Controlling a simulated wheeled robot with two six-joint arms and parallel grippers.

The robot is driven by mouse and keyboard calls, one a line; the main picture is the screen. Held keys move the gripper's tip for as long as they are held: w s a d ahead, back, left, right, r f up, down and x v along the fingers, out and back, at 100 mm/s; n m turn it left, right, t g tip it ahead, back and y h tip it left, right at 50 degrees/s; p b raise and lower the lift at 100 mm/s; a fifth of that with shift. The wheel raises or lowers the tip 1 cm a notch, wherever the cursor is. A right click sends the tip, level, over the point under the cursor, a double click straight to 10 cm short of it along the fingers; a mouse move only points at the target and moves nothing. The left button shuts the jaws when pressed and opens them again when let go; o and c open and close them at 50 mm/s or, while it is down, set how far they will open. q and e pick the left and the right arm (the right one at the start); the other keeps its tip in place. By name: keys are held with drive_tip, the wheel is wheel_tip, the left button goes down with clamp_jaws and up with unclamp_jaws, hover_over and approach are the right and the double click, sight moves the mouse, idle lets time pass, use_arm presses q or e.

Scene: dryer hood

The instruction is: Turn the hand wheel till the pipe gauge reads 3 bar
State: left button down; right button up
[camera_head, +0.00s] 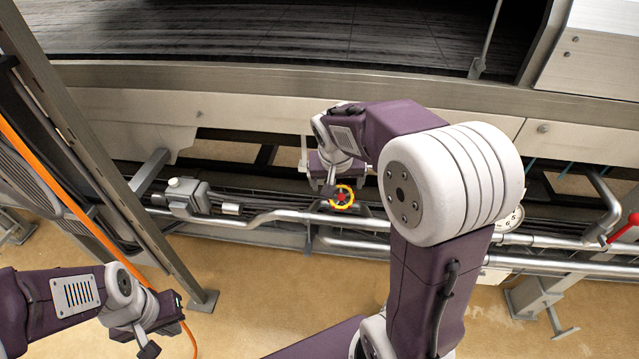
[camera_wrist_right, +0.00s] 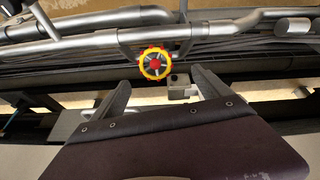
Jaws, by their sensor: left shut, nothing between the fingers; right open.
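The hand wheel (camera_head: 342,197) has a yellow rim and a red hub and sits on the pipework under the machine. It also shows in the right wrist view (camera_wrist_right: 155,64), just beyond and between the two fingertips. My right gripper (camera_wrist_right: 161,82) is open and empty, with its fingers on either side of the line to the wheel; contact cannot be told. In the head view it is partly hidden by its own wrist. The white round gauge (camera_head: 514,220) is partly covered by my right arm, and its reading is not legible. My left gripper (camera_head: 149,349) is shut and empty at the lower left.
Silver pipes (camera_head: 265,217) run across below the machine's metal edge. A grey box (camera_head: 187,197) sits on them at left. A red handle (camera_head: 630,222) is at far right. A steel post (camera_head: 100,170) and an orange cable (camera_head: 75,227) stand near my left arm.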

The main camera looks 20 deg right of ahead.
sight(341, 197)
drive_tip(key=b+x, duration=0.1)
drive_tip(key=x, duration=0.2)
drive_tip(key=b+x, duration=0.2)
drive_tip(key=x, duration=0.1)
drive_tip(key=b+x, duration=0.1)
drive_tip(key=x, duration=0.2)
drive_tip(key=shift+s+d, duration=0.3)
drive_tip(key=shift+d, duration=0.1)
use_arm(q)
drive_tip(key=f, duration=0.4)
drive_tip(key=shift+s+d+f, duration=0.15)
drive_tip(key=shift+s+f, duration=0.05)
drive_tip(key=shift+s, duration=0.1)
use_arm(e)
drive_tip(key=c, duration=1.4)
